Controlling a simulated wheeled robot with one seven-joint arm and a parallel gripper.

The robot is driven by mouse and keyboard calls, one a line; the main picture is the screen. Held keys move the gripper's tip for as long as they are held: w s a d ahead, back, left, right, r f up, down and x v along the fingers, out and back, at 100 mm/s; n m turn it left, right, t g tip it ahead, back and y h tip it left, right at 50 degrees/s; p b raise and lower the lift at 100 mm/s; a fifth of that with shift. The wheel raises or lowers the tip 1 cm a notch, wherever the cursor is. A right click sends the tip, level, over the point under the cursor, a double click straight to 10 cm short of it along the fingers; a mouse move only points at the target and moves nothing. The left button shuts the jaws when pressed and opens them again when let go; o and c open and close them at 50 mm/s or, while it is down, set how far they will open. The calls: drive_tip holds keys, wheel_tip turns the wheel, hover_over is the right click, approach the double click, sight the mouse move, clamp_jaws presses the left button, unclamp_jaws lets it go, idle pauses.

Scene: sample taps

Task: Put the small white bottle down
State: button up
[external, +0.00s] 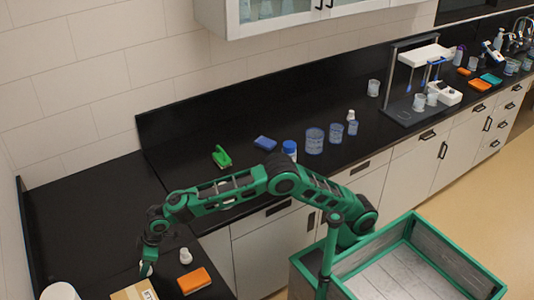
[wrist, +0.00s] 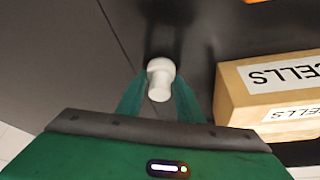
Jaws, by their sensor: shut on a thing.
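The small white bottle (wrist: 159,78) is between my gripper's (wrist: 160,88) two green fingers in the wrist view, with its rounded end toward the camera. My gripper is shut on it. In the external view my gripper (external: 149,259) points down over the black counter at the lower left, and a bit of the white bottle (external: 147,269) shows below it. I cannot tell whether the bottle touches the counter.
A cardboard box (wrist: 270,88) marked CELLS lies close to the right of the bottle. Another white bottle (external: 185,256) and an orange box (external: 194,281) are nearby. A white container (external: 60,291) stands at the lower left. The counter (external: 75,215) behind is clear.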

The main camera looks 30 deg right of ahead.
drive_tip(key=shift+f, duration=0.1)
drive_tip(key=o, duration=1.1)
drive_tip(key=shift+c, duration=0.2)
drive_tip(key=v, duration=1.2)
drive_tip(key=shift+d, duration=0.15)
